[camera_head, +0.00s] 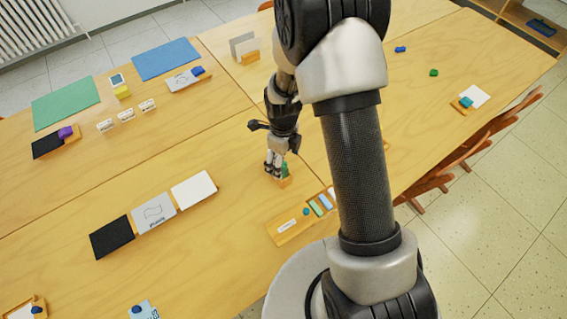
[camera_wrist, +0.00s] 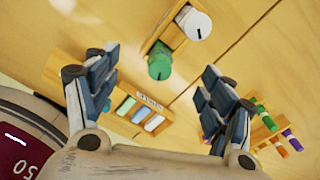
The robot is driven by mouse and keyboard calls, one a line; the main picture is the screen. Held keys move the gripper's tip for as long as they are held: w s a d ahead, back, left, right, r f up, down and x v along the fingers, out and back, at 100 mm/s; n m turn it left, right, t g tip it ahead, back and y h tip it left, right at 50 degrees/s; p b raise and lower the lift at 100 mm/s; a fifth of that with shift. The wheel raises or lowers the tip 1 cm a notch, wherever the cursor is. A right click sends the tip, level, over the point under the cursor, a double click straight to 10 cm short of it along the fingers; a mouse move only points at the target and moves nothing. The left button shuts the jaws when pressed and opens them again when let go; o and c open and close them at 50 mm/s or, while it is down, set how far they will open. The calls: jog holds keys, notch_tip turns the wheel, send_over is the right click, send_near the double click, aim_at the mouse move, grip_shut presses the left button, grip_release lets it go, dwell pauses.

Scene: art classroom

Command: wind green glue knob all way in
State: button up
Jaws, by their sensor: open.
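The green glue stick (camera_wrist: 158,66) stands in a small wooden holder (camera_wrist: 152,39), its green knob with a dark line facing the wrist camera. A white glue stick (camera_wrist: 196,24), also with a dark line on its end, stands beside it in the same holder. My gripper (camera_wrist: 160,78) is open, with one finger on each side of the green knob and a clear gap to both. In the head view my gripper (camera_head: 275,168) is over the holder (camera_head: 283,183), with a bit of the green stick (camera_head: 285,170) showing behind the fingers; the white one is hidden.
A wooden tray (camera_head: 283,232) with coloured strips lies close by on the near right. A rack (camera_wrist: 262,136) with green, orange and purple items shows at the right in the wrist view. Cards (camera_head: 154,212) lie to the left, with bare tabletop between.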

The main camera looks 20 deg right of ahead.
jog(key=shift+f+b, duration=0.5)
jog(key=shift+f, duration=0.2)
jog(key=c, duration=1.5)
jog(key=shift+c, duration=0.2)
jog(key=n, duration=0.5)
jog(key=shift+n, duration=0.4)
jog(key=n, duration=0.5)
jog(key=shift+n, duration=0.3)
jog(key=o, duration=1.5)
jog(key=shift+f, duration=0.1)
